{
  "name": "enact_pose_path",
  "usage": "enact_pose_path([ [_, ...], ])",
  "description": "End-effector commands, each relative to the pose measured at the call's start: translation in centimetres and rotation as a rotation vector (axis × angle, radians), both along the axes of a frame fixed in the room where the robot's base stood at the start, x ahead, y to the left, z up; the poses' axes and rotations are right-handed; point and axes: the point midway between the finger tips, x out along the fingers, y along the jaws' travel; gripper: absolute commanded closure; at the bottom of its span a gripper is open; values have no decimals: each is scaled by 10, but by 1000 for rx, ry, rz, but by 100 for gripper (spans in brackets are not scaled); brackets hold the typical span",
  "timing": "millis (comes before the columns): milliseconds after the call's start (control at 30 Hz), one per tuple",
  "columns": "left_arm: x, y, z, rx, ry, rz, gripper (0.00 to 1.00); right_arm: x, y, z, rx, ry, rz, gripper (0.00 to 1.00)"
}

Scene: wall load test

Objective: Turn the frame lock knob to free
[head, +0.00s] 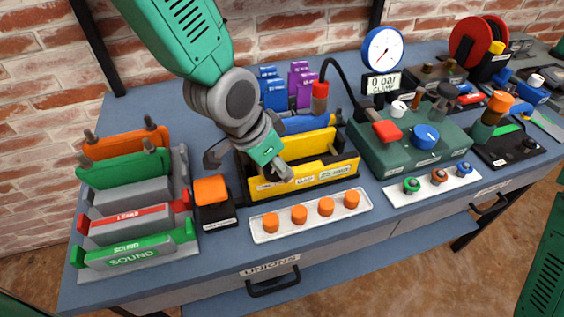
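My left gripper (283,172), grey with a green plate, reaches down from the upper left to the yellow-sided frame (327,167) in the middle of the bench. Its tip overlaps the frame's front yellow wall and hides part of it. Whether it touches, and how far the fingers are apart, I cannot tell. The frame has dark ends and small white labels along its front. I cannot pick out the lock knob for certain; the arm covers the frame's left part. A blue cylinder (309,123) lies behind the yellow walls. My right gripper is out of view.
An orange-topped black block (211,191) stands left of the frame. A white strip with orange knobs (312,216) lies in front. A green box with a blue knob (411,150) and a gauge (383,49) stand right. A rack of coloured bars (137,199) stands left.

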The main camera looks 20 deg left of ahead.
Motion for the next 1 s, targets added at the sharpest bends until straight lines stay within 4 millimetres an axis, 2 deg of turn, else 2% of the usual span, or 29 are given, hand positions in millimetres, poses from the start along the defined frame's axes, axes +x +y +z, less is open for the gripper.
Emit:
enact_pose_path([
  [33, -8, 6, -6, 13, 27, 1, 93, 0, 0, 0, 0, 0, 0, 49],
  [200, -8, 6, -6, 13, 27, 1, 93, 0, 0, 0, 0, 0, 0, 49],
  [233, -8, 6, -6, 13, 27, 2, 61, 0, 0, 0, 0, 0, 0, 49],
  [300, -8, 5, -6, 12, 25, 1, 44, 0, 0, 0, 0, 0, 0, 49],
  [667, -5, -1, 0, 11, 16, 1, 44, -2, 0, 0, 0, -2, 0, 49],
  [767, -7, 2, 12, 11, 12, 1, 44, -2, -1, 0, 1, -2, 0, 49],
  [1000, -23, 17, 58, 7, 11, 2, 44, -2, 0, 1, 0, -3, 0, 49],
])
